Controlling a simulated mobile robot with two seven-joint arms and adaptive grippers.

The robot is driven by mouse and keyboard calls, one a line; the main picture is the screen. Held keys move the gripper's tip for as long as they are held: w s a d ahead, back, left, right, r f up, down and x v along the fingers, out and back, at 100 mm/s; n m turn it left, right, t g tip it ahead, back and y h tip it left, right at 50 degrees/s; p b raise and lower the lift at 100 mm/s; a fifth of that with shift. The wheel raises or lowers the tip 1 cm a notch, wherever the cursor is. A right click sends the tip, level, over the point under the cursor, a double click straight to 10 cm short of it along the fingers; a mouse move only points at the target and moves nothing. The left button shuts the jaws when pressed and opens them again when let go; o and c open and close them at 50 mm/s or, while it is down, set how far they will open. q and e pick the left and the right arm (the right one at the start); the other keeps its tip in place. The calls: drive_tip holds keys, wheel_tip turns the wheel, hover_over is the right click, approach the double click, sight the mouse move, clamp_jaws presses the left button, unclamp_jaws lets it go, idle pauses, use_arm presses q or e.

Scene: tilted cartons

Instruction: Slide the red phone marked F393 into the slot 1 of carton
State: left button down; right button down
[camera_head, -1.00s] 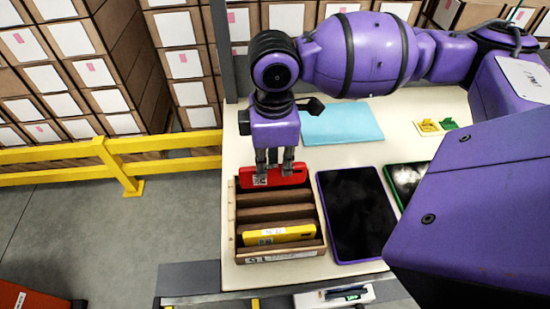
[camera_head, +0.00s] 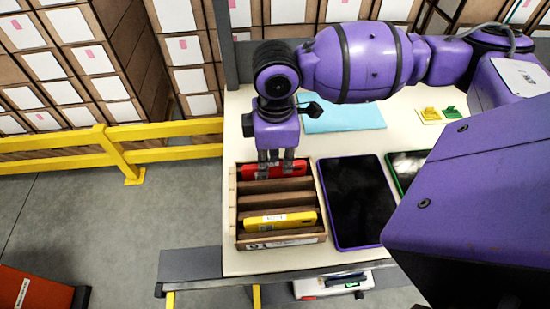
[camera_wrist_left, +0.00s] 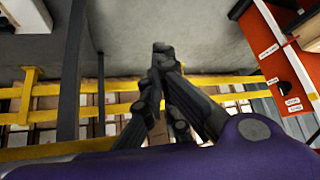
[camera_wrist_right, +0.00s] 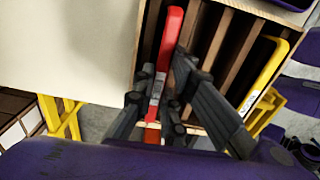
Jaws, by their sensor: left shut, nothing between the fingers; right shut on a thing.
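The red phone (camera_head: 272,171) sits on edge, low inside the rearmost slot of the wooden carton (camera_head: 281,241), its upper edge showing. My right gripper (camera_head: 275,160) is above that slot, shut on the red phone; the right wrist view shows the red phone (camera_wrist_right: 167,48) between the fingers (camera_wrist_right: 158,104). A label on the phone is too small to read. A yellow phone (camera_head: 281,221) stands in a slot near the carton's front. The slots between them look empty. My left gripper (camera_wrist_left: 163,90) is shut and empty, away from the table; it does not show in the head view.
A large dark tablet with a purple rim (camera_head: 356,200) lies right of the carton. A light blue sheet (camera_head: 345,117) lies behind. Small yellow and green pieces (camera_head: 440,114) are at the back right. A yellow rail (camera_head: 60,145) runs left of the table.

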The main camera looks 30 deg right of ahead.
use_arm(q)
drive_tip(key=shift+w+r, duration=0.2)
drive_tip(key=shift+r, duration=0.1)
use_arm(e)
drive_tip(key=shift+f, duration=0.3)
idle(0.3)
drive_tip(key=c, duration=1.7)
unclamp_jaws()
wheel_tip(320, 180, up, 12)
drive_tip(key=shift+r, duration=0.1)
use_arm(q)
drive_tip(key=shift+s+f, duration=0.1)
